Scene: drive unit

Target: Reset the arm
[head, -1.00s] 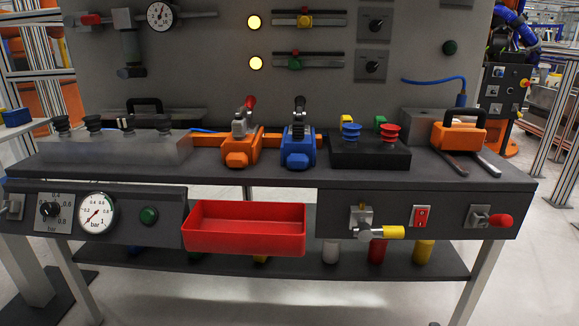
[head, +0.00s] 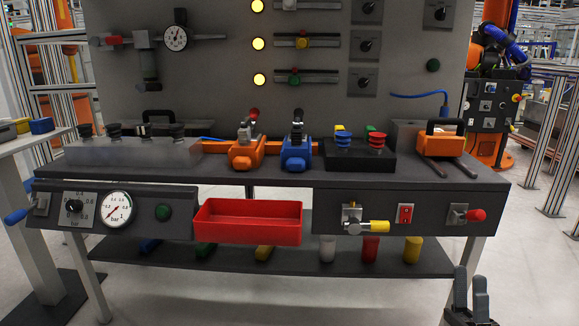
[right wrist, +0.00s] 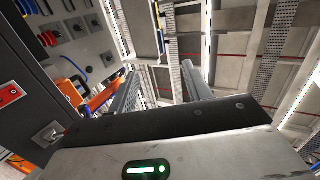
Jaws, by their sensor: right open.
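My right gripper (head: 470,284) shows at the bottom right of the head view, in front of the bench and below its right end. Its two dark fingers point up and stand apart, with nothing between them. My left gripper is in neither view.
The floor around my right gripper looks clear.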

